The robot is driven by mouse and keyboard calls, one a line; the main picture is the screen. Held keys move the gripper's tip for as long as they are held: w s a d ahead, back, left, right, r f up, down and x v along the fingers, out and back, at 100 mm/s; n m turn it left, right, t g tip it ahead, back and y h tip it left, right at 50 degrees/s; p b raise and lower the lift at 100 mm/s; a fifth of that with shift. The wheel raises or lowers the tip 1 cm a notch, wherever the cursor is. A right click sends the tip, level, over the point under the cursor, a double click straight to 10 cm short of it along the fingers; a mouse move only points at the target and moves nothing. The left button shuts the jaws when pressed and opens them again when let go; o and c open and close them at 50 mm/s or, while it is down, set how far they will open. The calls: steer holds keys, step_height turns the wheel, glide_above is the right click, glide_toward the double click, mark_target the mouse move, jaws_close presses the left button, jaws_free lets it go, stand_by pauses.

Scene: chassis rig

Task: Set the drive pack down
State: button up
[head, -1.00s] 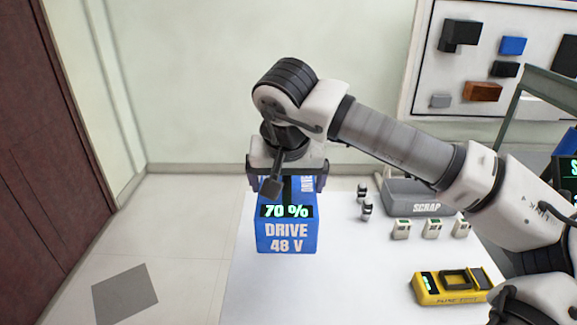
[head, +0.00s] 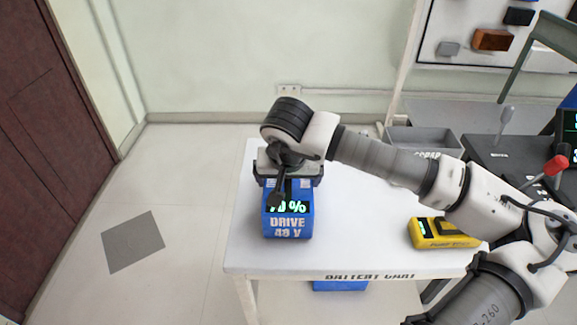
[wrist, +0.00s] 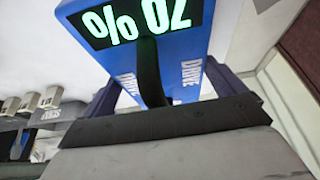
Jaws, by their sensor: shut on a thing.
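The drive pack (head: 288,228) is a blue box marked DRIVE 48 V, with a lit 70 % display partly covered by my wrist parts. It is upright over the left part of the white battery cart top (head: 350,254). My gripper (head: 289,183) is above it, shut on it, with a dark finger on either side. In the wrist view the pack (wrist: 192,52) shows its display and a black strap between the fingers (wrist: 165,95). Its underside is hidden, so I cannot tell whether it touches the cart top.
A yellow meter-like tool (head: 445,233) lies at the cart's right front. A grey scrap bin (head: 425,138) stands at the back right, partly behind my arm. A blue object (head: 340,286) is under the cart. The cart top is clear just right of the pack.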

steer(key=shift+f, duration=0.1)
stand_by(0.3)
steer(key=o, duration=1.7)
steer(key=shift+r, duration=0.3)
steer(key=b+v, duration=0.1)
steer(key=v, duration=1)
steer(key=shift+s+r, duration=0.3)
